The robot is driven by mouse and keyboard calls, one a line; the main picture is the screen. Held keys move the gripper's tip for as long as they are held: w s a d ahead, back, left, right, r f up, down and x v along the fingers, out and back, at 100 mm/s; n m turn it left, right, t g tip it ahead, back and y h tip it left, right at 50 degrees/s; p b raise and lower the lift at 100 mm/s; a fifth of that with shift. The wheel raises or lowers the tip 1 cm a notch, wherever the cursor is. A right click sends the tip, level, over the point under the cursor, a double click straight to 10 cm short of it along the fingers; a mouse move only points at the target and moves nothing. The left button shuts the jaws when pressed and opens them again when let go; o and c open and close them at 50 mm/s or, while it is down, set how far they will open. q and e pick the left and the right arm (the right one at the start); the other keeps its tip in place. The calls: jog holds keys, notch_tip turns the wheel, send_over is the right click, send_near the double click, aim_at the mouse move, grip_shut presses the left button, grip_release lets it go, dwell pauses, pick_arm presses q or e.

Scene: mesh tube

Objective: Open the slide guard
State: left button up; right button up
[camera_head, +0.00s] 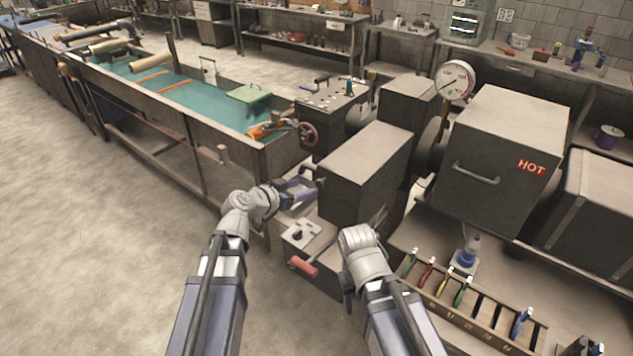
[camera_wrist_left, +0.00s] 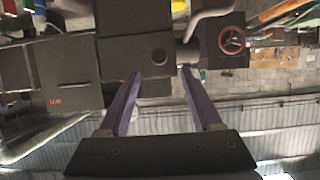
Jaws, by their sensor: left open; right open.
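No part is labelled as the slide guard, so I cannot tell for sure which one it is. A large dark box cover (camera_head: 500,140) with a bar handle (camera_head: 478,172) and a red HOT label stands right of centre. A smaller plain dark box (camera_head: 365,172) stands at the centre. My left gripper (camera_head: 303,188) is open and empty, just left of the smaller box. Its two purple fingers (camera_wrist_left: 160,76) are spread in the left wrist view, with a dark block in front. My right gripper (camera_head: 375,222) is in front of the smaller box; its fingers are mostly hidden.
A pressure gauge (camera_head: 454,80) stands behind the boxes. A tool rack (camera_head: 475,310) with coloured handles lies front right. A long water trough (camera_head: 190,95) runs left, with a red handwheel (camera_head: 308,135) at its end.

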aim_at(318, 183)
pick_arm(q)
jog(key=b+x, duration=0.2)
jog(key=x, duration=0.5)
jog(key=shift+w+d+f+b, duration=0.15)
jog(key=shift+w+f+b, duration=0.1)
jog(key=shift+b, duration=0.1)
jog(key=shift+r, duration=0.1)
grip_shut()
dwell(0.9)
